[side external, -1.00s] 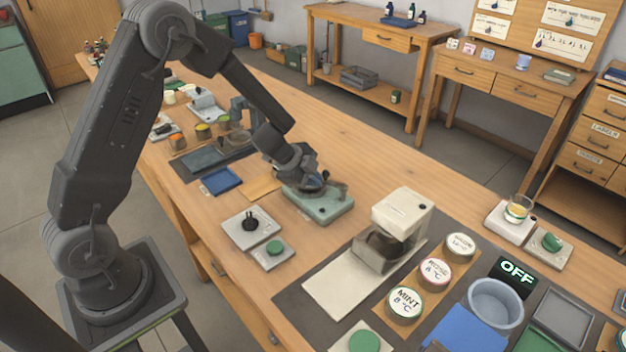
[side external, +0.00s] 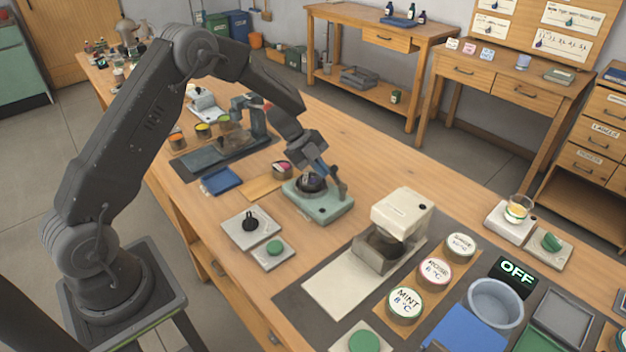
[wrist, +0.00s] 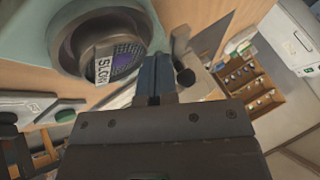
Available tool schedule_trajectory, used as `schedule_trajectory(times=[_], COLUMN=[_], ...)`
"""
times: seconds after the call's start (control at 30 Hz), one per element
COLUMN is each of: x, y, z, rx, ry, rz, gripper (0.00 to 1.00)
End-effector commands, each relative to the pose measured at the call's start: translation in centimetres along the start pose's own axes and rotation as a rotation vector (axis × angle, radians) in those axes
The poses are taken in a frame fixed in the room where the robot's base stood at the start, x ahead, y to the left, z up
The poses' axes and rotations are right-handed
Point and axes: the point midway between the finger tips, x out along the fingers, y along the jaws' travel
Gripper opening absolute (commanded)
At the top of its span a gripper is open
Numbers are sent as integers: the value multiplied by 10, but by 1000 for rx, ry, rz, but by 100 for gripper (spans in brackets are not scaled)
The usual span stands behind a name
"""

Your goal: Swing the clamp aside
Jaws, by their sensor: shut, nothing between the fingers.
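The clamp (side external: 340,183) is a small upright arm with a dark knob at the right side of a pale green base (side external: 322,209). A dark round pot (side external: 311,184) sits in the middle of this base. In the wrist view the pot (wrist: 100,45) carries a white "SLOW" label, and the clamp's dark knob (wrist: 186,77) shows just right of the fingertips. My gripper (side external: 323,171) is over the base between pot and clamp. In the wrist view its blue fingers (wrist: 154,75) are shut together and hold nothing. Whether they touch the clamp I cannot tell.
A cup with pink contents (side external: 281,170) stands behind the base. A white machine (side external: 402,215) stands to the right. Two small plates (side external: 252,226) lie front left.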

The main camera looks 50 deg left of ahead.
Motion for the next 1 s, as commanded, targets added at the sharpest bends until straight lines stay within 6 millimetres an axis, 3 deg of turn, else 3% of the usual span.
schedule_trajectory(times=[0.5, 1.0], x=[14, 22], y=[-32, -45], z=[5, 4], rx=[10, 8], ry=[5, 4], rz=[4, 4], gripper=[0, 0])
